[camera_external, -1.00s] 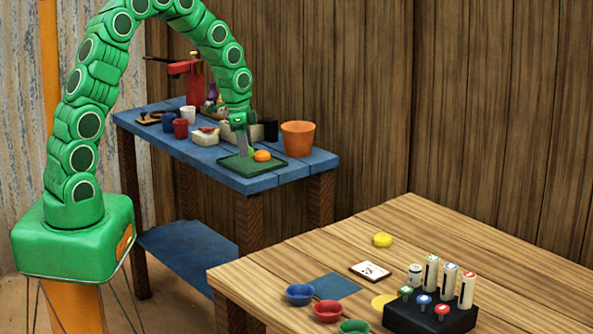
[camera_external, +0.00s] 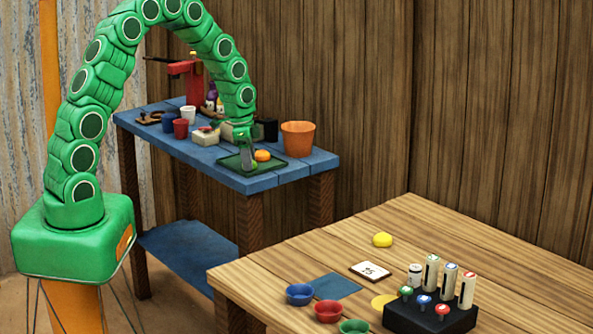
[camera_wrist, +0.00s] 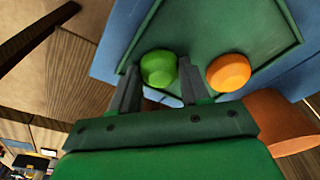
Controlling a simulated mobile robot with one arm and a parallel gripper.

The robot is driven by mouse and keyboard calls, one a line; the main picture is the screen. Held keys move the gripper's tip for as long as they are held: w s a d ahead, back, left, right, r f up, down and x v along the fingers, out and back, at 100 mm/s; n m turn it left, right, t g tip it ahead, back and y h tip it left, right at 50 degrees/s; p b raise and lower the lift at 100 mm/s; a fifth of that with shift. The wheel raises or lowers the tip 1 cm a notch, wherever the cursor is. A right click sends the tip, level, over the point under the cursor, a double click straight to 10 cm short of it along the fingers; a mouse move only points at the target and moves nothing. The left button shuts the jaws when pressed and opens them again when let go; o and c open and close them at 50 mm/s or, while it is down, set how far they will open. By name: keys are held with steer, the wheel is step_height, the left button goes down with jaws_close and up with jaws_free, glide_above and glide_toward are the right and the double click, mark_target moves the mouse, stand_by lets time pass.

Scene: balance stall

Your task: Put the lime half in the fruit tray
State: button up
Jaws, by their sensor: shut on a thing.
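The lime half (camera_wrist: 158,69) is a round green piece between the fingers of my gripper (camera_wrist: 160,84) in the wrist view. My gripper is shut on it. The fruit tray (camera_wrist: 225,22) is a dark green, shallow tray with a raised rim, and the lime half shows against its floor. In the external view my gripper (camera_external: 249,166) is low over the front part of the tray (camera_external: 231,161). An orange half (camera_wrist: 228,72) lies in the tray beside the lime half, apart from it. I cannot tell whether the lime half touches the tray floor.
An orange pot (camera_external: 298,138) stands right of the tray on the blue bench (camera_external: 181,147). Cups, a pale box (camera_external: 205,136) and a red press (camera_external: 193,85) stand left and behind. A wooden table (camera_external: 430,225) with small bowls and bottles is in front.

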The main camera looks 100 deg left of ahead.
steer(key=o, duration=1)
steer(key=shift+o, duration=0.2)
steer(key=shift+r, duration=0.1)
step_height(320, 180, up, 12)
steer(key=s, duration=0.1)
steer(key=shift+s, duration=0.4)
